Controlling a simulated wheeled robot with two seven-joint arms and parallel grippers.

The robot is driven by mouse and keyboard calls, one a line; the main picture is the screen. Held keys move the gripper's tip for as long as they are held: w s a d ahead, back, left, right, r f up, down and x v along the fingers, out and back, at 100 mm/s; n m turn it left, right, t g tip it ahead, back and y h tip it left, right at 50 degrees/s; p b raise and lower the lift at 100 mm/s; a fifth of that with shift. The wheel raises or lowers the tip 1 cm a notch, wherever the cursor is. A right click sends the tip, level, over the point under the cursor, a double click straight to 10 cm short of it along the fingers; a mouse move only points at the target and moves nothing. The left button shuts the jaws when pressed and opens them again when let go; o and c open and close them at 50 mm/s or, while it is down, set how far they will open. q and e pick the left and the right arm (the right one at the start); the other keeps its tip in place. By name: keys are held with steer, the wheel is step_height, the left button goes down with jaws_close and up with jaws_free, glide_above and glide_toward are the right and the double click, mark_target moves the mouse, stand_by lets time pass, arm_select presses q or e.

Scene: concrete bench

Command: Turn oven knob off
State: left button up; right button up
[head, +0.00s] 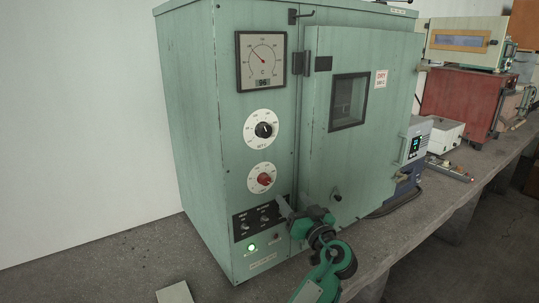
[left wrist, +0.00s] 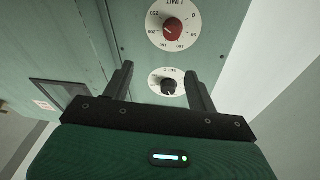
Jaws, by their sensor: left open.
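The green oven (head: 188,110) stands on the bench. Its front panel has a black knob (head: 263,130) on a white dial and, below it, a red knob (head: 264,179) on another white dial. In the left wrist view, which looks upside down, the red knob (left wrist: 173,29) and the black knob (left wrist: 168,86) both show. My left gripper (head: 286,211) is open and empty, low in front of the oven, right of the switch panel. In the left wrist view its fingers (left wrist: 159,72) frame the black knob, apparently without touching it. My right gripper is out of view.
A gauge (head: 261,61) with a small display sits above the knobs. A switch panel (head: 259,217) and a lit green lamp (head: 251,248) are below. The oven door (head: 362,150) stands right of the knobs. Other equipment crowds the bench at right.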

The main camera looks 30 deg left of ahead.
arm_select(q)
step_height(320, 180, up, 9)
steer(key=d+n+g+y, duration=0.1)
steer(key=n+y, duration=0.2)
steer(key=n, duration=0.1)
steer(key=p, duration=0.6)
glide_toward(267, 134)
steer(key=shift+g+y, duration=0.3)
steer(key=shift+g, duration=0.1)
steer(key=x, duration=0.7)
steer(key=shift+w+r, duration=0.1)
steer(key=shift+w, duration=0.05)
steer(key=shift+w+a+r+p, duration=0.15)
steer(key=shift+w+a+p, duration=0.15)
steer(key=shift+a, duration=0.4)
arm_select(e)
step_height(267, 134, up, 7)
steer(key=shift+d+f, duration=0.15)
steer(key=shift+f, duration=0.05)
arm_select(q)
steer(key=c, duration=1)
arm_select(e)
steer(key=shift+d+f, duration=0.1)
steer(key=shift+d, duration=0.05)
